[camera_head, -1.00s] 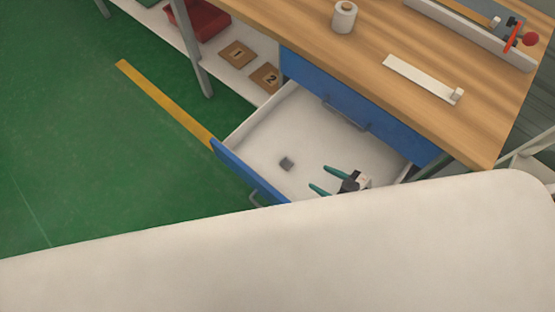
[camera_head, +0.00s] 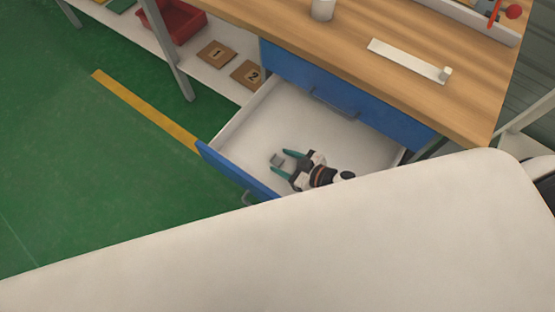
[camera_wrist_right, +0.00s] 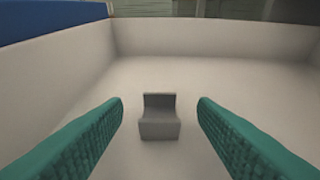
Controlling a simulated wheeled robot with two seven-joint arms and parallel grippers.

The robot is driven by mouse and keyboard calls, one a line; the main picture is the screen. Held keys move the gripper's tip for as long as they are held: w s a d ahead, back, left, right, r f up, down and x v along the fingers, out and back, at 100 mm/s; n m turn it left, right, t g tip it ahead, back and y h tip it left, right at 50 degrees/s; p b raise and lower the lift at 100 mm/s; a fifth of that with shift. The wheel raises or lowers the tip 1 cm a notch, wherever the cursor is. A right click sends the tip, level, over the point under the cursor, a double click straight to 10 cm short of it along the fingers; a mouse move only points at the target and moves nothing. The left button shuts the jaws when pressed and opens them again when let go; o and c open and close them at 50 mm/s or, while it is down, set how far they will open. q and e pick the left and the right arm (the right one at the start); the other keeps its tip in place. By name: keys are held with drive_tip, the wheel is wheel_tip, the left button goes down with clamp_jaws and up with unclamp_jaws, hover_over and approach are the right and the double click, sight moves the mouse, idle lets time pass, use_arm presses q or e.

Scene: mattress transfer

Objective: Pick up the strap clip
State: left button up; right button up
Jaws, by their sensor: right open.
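The strap clip is a small grey piece (camera_head: 277,159) lying on the white floor of the open drawer (camera_head: 345,140). In the right wrist view the clip (camera_wrist_right: 159,117) shows a hollowed, curved top and sits between and ahead of the two green fingers. My right gripper (camera_head: 284,160) is open inside the drawer, its fingertips close to the clip, with one finger to each side. In the wrist view clear gaps show between the clip and both fingers (camera_wrist_right: 160,105). My left gripper is not in view.
The drawer walls (camera_wrist_right: 210,38) surround the gripper, with a blue front (camera_head: 235,174). A wooden bench (camera_head: 400,40) stands above, with a white strip (camera_head: 405,60) on it. A large pale surface (camera_head: 300,250) covers the lower head view. A red bin (camera_head: 178,20) sits on a shelf.

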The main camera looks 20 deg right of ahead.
drive_tip(key=shift+x, duration=1)
drive_tip(key=shift+c, duration=0.2)
drive_tip(key=c, duration=1)
